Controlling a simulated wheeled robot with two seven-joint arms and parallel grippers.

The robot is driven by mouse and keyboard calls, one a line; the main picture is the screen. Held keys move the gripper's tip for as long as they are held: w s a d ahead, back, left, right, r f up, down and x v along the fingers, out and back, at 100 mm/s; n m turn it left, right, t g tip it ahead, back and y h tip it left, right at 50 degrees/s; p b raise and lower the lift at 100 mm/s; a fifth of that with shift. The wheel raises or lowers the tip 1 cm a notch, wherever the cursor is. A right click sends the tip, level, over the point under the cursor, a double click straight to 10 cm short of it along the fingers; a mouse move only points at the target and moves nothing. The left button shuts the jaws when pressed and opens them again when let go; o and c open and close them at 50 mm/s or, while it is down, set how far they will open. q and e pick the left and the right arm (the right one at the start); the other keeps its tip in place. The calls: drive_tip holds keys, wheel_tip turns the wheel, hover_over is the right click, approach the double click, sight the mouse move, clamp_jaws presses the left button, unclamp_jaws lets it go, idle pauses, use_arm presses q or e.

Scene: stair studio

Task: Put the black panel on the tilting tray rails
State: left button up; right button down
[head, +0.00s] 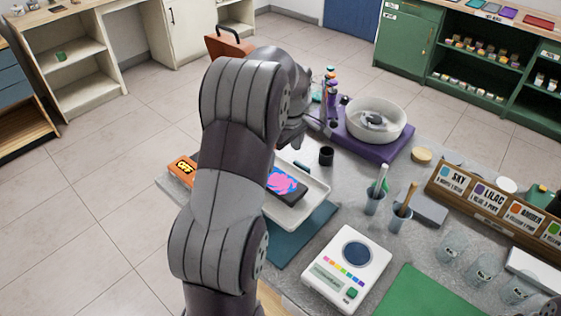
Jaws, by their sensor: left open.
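A dark-edged panel (287,182) with a pink and blue pattern on its top shows at the white tray (318,192). My left arm hides its left part, so I cannot tell how it sits on the rails. The tray stands over a teal mat (308,237), and its left side is also behind my arm. My left gripper (318,124) is open, beyond the tray and near the purple stand with bottles. Its fingers are small and partly hidden by my arm. My right gripper is out of view.
An orange box marked OFF (182,170) is left of my arm. A purple base (370,147) carries a white bowl (376,120). A small black cup (326,156), tool cups (375,200), a white scale (348,268) and a labelled rack (490,200) crowd the right.

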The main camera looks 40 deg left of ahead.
use_arm(q)
drive_tip(key=s+d+f+m+t+h, duration=0.1)
drive_tip(key=s+d+f+m, duration=0.2)
drive_tip(key=s+d+m, duration=1.2)
drive_tip(key=d+m, duration=0.2)
drive_tip(key=d, duration=0.1)
drive_tip(key=shift+s+d, duration=0.15)
drive_tip(key=shift+d, duration=0.1)
